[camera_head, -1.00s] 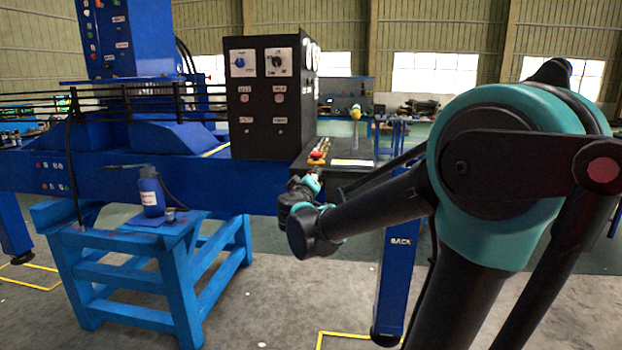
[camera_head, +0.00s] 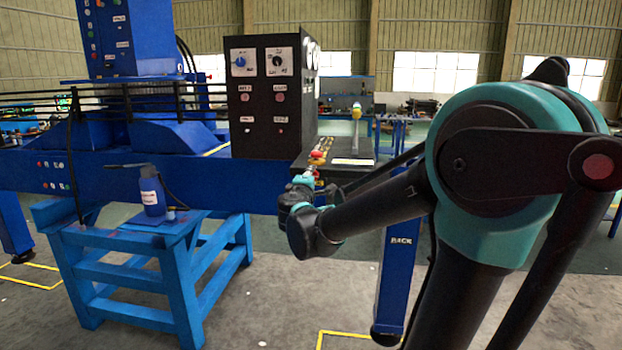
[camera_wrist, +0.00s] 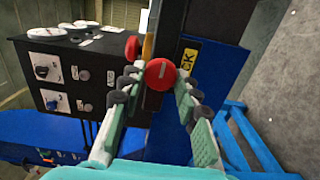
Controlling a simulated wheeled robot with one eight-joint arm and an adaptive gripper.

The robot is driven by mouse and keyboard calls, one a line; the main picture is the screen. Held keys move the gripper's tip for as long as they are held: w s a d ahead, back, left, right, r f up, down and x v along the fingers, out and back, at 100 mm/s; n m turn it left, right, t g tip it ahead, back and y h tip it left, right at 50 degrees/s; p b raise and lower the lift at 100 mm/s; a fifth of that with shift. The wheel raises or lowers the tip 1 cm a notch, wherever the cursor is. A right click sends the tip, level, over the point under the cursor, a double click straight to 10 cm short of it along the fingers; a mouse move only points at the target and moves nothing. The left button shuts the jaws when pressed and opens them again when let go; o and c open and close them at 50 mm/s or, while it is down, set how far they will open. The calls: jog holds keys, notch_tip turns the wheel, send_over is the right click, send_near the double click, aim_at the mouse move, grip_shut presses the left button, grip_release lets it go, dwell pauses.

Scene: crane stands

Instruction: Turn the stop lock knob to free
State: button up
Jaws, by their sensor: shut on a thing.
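A round red knob (camera_wrist: 160,73) with a pale mark on its face sits between the fingertips of my gripper (camera_wrist: 160,82) in the wrist view. The fingers stand on its left and right and are shut on it. I take it to be the stop lock knob; no label for it is readable. In the head view my gripper (camera_head: 308,180) is small, at the front edge of the dark control desk (camera_head: 342,148), and the held knob is hard to make out there.
Another red button (camera_wrist: 131,47) and a yellow part (camera_wrist: 147,47) lie just beyond the held knob. A black panel (camera_head: 271,100) with dials rises behind the desk. A blue stand (camera_head: 150,245) with a blue bottle (camera_head: 152,192) is at the left. Grey floor is open in front.

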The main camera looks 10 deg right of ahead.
dwell(0.4)
jog(key=o, duration=1.1)
jog(key=shift+o, duration=0.2)
jog(key=v, duration=1.2)
